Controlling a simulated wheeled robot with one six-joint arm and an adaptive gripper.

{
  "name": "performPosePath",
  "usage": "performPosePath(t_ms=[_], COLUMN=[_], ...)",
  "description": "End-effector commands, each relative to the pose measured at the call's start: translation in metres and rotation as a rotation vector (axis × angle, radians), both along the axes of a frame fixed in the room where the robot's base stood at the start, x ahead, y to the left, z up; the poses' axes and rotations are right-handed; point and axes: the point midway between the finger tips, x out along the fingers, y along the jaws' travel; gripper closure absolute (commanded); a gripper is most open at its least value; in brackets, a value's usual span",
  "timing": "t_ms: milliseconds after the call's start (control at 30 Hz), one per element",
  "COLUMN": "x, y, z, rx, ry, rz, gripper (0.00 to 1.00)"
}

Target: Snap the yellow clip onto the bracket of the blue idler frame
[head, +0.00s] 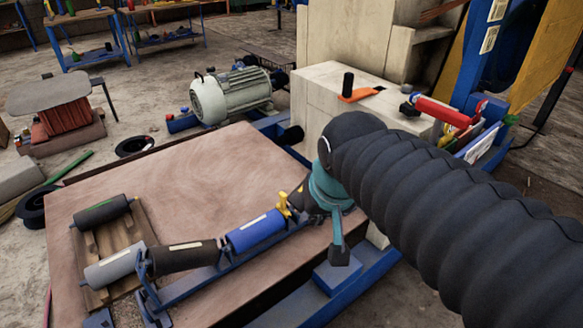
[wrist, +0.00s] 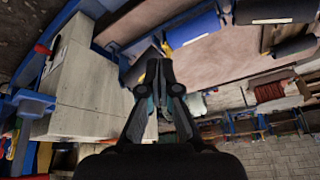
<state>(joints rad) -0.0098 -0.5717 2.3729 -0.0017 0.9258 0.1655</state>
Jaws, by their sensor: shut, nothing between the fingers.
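The blue idler frame (head: 232,264) lies on the brown plate, with a blue roller (head: 255,231) and a black roller (head: 184,257) in it. The yellow clip (head: 284,204) stands upright at the bracket by the right end of the blue roller. I cannot tell whether it is fully seated. In the wrist view the clip (wrist: 167,48) shows small between the blue roller (wrist: 193,28) and a dark roller, just beyond my fingertips. My gripper (wrist: 159,72) is shut and empty, apart from the clip in the picture. In the head view my wrist hides most of its fingers.
A wooden pallet (head: 126,261) with spare rollers lies on the brown plate (head: 190,160), left of the frame. A pale block (head: 325,95) with a black-and-orange item stands behind my arm. A grey motor (head: 232,93) is at the back. The plate's middle is clear.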

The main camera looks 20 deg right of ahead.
Motion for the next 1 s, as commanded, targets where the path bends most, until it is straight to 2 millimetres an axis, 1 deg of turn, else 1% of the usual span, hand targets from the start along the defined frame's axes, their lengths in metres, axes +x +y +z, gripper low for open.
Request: performPosePath(t_ms=[33, 233, 467, 667, 800, 900, 1000], x=[0.014, 0.064, 0.124, 0.175, 0.209, 0.23, 0.247], y=[0.0, -0.002, -0.003, -0.003, -0.002, -0.002, -0.002], z=[0.002, 0.004, -0.008, -0.03, -0.052, -0.069, -0.085], rx=[0.014, 0.07, 0.12, 0.15, 0.166, 0.172, 0.176], ry=[0.024, 0.101, 0.185, 0.256, 0.305, 0.334, 0.359], rz=[-0.036, -0.191, -0.369, -0.526, -0.639, -0.713, -0.777], gripper=[1.0, 1.0, 1.0, 1.0, 1.0, 1.0, 1.0])
